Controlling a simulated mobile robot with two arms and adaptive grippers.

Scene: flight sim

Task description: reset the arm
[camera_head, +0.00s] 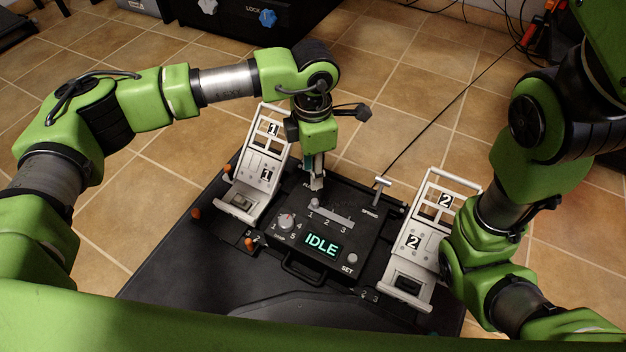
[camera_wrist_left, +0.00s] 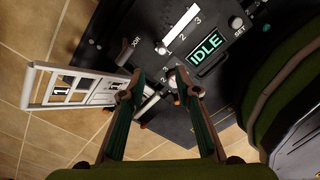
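My left gripper (camera_head: 316,178) points down over the far left part of a black control panel (camera_head: 345,232). In the left wrist view its two fingers (camera_wrist_left: 156,90) are apart, with nothing held between them. The panel has a lit display (camera_head: 322,245) reading IDLE, a round knob (camera_head: 286,221) with numbers around it, and a slider lever (camera_head: 314,203) at the left end of its slot, near 1. The display also shows in the left wrist view (camera_wrist_left: 206,53). My right arm bends down at the right; its gripper is out of view.
A white frame marked 1 (camera_head: 262,160) stands left of the panel, and one marked 2 (camera_head: 424,238) stands right, beside my right arm. A T-shaped lever (camera_head: 381,188) rises at the far right of the panel. A black box (camera_head: 245,30) stands behind on the tiled floor.

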